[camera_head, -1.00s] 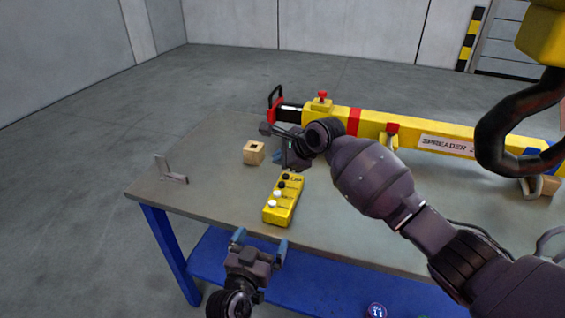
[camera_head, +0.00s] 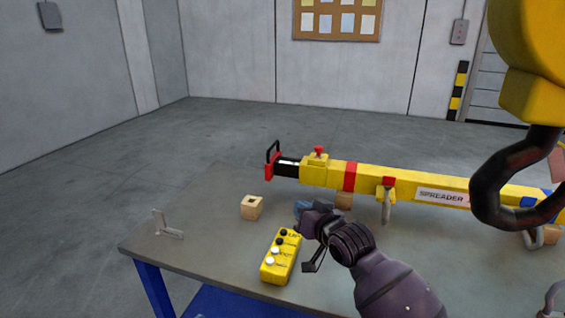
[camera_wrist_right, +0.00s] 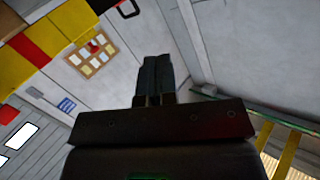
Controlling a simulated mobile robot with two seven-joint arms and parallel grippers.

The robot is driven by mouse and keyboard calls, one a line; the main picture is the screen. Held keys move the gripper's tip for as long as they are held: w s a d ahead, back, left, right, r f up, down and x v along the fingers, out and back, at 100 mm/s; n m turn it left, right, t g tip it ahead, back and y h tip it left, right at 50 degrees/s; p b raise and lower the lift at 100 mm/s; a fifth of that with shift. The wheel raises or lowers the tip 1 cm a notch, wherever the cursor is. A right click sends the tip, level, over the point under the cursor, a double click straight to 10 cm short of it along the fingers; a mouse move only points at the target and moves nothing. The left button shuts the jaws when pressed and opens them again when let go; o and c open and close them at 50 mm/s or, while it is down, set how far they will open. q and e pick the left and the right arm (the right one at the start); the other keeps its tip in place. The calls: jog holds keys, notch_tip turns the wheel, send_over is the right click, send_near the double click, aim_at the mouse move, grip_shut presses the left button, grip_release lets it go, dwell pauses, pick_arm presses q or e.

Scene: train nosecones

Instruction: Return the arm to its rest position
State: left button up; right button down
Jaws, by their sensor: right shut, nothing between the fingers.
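My right gripper (camera_head: 302,208) is above the grey table, just behind and right of the yellow control box. My right arm (camera_head: 390,285) comes in from the lower right. In the right wrist view the gripper's two dark fingers (camera_wrist_right: 154,80) are together with nothing between them. That view looks toward the walls and a pinboard, so the gripper points away from the table top.
The yellow control box (camera_head: 281,257), a wooden block (camera_head: 251,207) and a grey angle bracket (camera_head: 166,228) are on the table (camera_head: 210,245). A yellow spreader beam (camera_head: 330,173) lies along the back. A yellow hoist with a black hook (camera_head: 500,190) hangs at right.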

pick_arm(q)
jog(key=s+a+f+g+y, duration=0.2)
jog(key=s+a+f, duration=0.2)
jog(key=s+a, duration=0.3)
jog(key=s+a+f+g+y, duration=0.1)
jog(key=s+a+f+g, duration=0.1)
jog(key=s+a+f, duration=0.2)
jog(key=s+a, duration=0.3)
jog(key=s, duration=0.5)
jog(key=shift+s+f+y+p, duration=0.25)
jog(key=shift+f+y+p, duration=0.05)
jog(key=shift+f+y, duration=0.1)
pick_arm(e)
jog(key=s+d+f+g+h, duration=0.1)
jog(key=s+d+f+h, duration=0.1)
jog(key=s+d+f, duration=0.5)
jog(key=s+d+f+m+g+h, duration=0.1)
jog(key=s+d+f+h, duration=0.2)
jog(key=s+d+f, duration=0.5)
jog(key=s+d+f+h, duration=0.3)
jog(key=s+d+f, duration=0.4)
jog(key=s, duration=1.6)
notch_tip(320, 180, down, 4)
jog(key=shift+s+d+f+m+g, duration=0.2)
jog(key=shift+d+m+g, duration=0.1)
jog(key=shift+g, duration=0.1)
